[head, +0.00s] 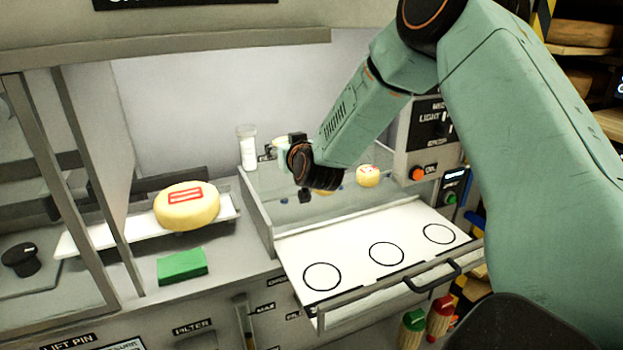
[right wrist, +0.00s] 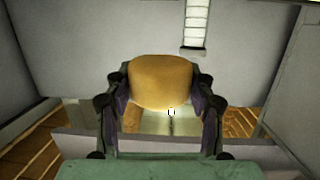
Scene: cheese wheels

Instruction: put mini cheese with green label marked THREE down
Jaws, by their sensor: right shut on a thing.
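My right gripper (head: 305,175) is in the head view, above the back of the glass-sided box behind the drawer. In the right wrist view its fingers (right wrist: 160,100) are shut on a small yellow-orange cheese (right wrist: 160,80). The pulled-out white drawer (head: 335,262) has three empty black circles. Another small cheese (head: 368,176) with a red mark sits behind the drawer, to the right of the gripper. My left gripper is not in view.
A large cheese wheel (head: 187,207) with a red label rests on a white tray at left. A green block (head: 182,265) lies in front of it. A white bottle (head: 247,148) stands behind the box. A control panel (head: 428,140) stands at right. The drawer top is clear.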

